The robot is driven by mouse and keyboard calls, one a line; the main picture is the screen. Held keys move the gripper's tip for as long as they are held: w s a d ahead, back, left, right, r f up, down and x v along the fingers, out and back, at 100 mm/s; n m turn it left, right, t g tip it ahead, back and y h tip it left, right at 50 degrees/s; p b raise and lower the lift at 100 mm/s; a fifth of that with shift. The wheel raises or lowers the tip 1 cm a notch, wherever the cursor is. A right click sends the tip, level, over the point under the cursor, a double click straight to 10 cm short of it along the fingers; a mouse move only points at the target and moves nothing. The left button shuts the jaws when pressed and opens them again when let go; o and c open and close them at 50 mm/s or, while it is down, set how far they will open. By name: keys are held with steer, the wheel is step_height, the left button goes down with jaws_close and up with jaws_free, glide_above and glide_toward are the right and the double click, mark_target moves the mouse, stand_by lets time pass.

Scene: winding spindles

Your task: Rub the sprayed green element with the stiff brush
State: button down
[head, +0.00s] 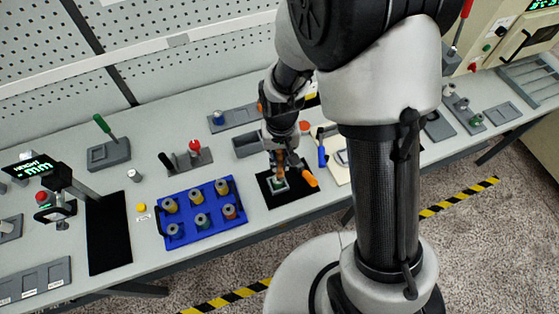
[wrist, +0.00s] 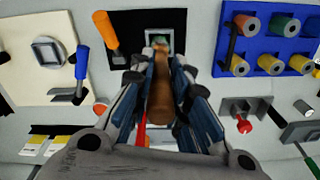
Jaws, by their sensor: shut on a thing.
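My gripper (head: 279,152) is shut on the brown wooden handle of the stiff brush (wrist: 161,98). It points down over the black mat (head: 287,203). The brush's far end reaches the small grey square holder (wrist: 151,35) on the mat. A bit of the green element (wrist: 160,39) shows inside this holder, just past the brush end. The bristles are hidden, so I cannot tell whether they touch the element. In the head view the brush (head: 280,172) stands roughly upright over the holder.
An orange-handled tool (head: 309,177) lies beside the holder. A blue tray (head: 214,232) with several spools stands to the left. A cream board (wrist: 22,75) with a blue-handled tool (wrist: 82,64) lies on the other side. A red-knobbed stand (head: 195,150) is behind the tray.

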mark_target(280, 153)
steer(key=shift+r+p, duration=1)
steer(key=shift+r, duration=0.65)
steer(key=shift+f+b, duration=0.15)
steer(key=shift+b, duration=0.15)
steer(key=b, duration=0.2)
steer(key=shift+w+f+b, duration=0.15)
steer(key=shift+f+b, duration=0.1)
steer(key=shift+b, duration=1.55)
steer(key=shift+s+r+b, duration=0.15)
steer(key=shift+s+b, duration=0.05)
steer(key=shift+b, duration=0.6)
